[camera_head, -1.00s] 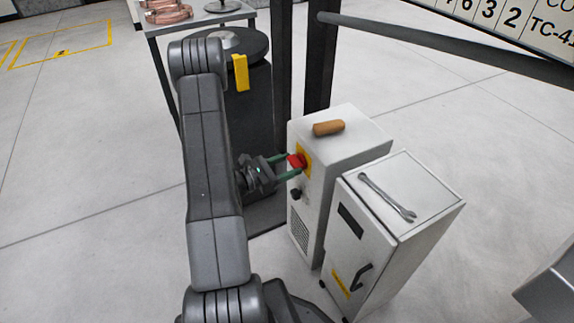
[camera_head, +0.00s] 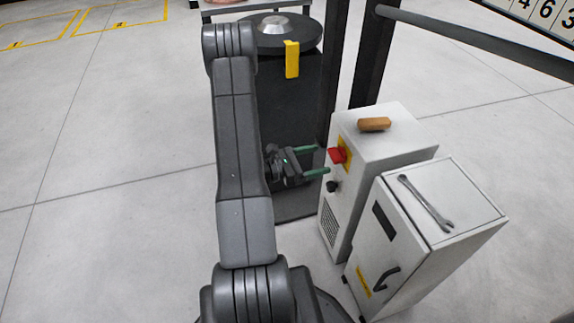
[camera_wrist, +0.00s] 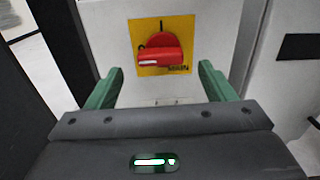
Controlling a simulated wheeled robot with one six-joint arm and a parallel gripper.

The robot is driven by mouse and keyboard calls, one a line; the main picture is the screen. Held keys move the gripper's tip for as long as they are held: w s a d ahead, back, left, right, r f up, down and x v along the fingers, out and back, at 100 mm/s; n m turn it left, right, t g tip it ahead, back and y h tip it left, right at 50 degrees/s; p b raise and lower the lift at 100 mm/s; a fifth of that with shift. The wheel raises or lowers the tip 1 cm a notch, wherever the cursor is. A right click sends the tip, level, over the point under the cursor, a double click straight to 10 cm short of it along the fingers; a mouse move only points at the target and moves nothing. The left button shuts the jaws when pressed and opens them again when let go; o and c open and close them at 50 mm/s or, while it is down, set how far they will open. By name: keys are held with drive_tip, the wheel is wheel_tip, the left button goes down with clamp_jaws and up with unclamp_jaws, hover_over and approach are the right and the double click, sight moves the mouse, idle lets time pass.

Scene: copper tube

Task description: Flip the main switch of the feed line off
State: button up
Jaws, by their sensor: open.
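The main switch (camera_head: 337,155) is a red rotary handle on a yellow plate, on the front of a white cabinet (camera_head: 380,150). In the wrist view the red handle (camera_wrist: 158,57) lies roughly crosswise, with a white mark at its left end and a black line on the plate above it. My gripper (camera_head: 321,160) is open and empty in front of the switch. In the wrist view its two green fingers (camera_wrist: 161,72) stand apart, one on each side of the handle, not touching it.
A black knob (camera_head: 333,187) sits below the switch. A second white cabinet (camera_head: 440,240) with a wrench (camera_head: 425,203) on top stands close at right. A dark drum stand (camera_head: 285,110) with a yellow tag is behind my gripper.

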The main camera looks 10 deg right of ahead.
sight(331, 156)
drive_tip(key=a+p, duration=0.1)
drive_tip(key=a, duration=0.9)
drive_tip(key=shift+s, duration=0.4)
drive_tip(key=shift+w+d+b, duration=0.2)
drive_tip(key=shift+d+b, duration=0.1)
drive_tip(key=shift+d, duration=2)
drive_tip(key=shift+w+d+b, duration=0.15)
drive_tip(key=shift+d+b, duration=0.1)
drive_tip(key=shift+d, duration=2.05)
drive_tip(key=shift+w+d+b, duration=0.2)
drive_tip(key=shift+d+b, duration=0.1)
drive_tip(key=shift+d, duration=2)
drive_tip(key=s+a+p, duration=0.1)
drive_tip(key=a+p, duration=0.1)
drive_tip(key=a, duration=1.2)
drive_tip(key=d+m+b, duration=0.2)
drive_tip(key=d+m, duration=0.1)
drive_tip(key=d, duration=0.1)
drive_tip(key=d+m+b, duration=0.2)
drive_tip(key=d+m, duration=0.2)
drive_tip(key=d, duration=0.1)
drive_tip(key=d+m+b, duration=0.3)
drive_tip(key=d, duration=0.2)
drive_tip(key=shift+w+r+m, duration=0.15)
drive_tip(key=shift+w+m, duration=0.25)
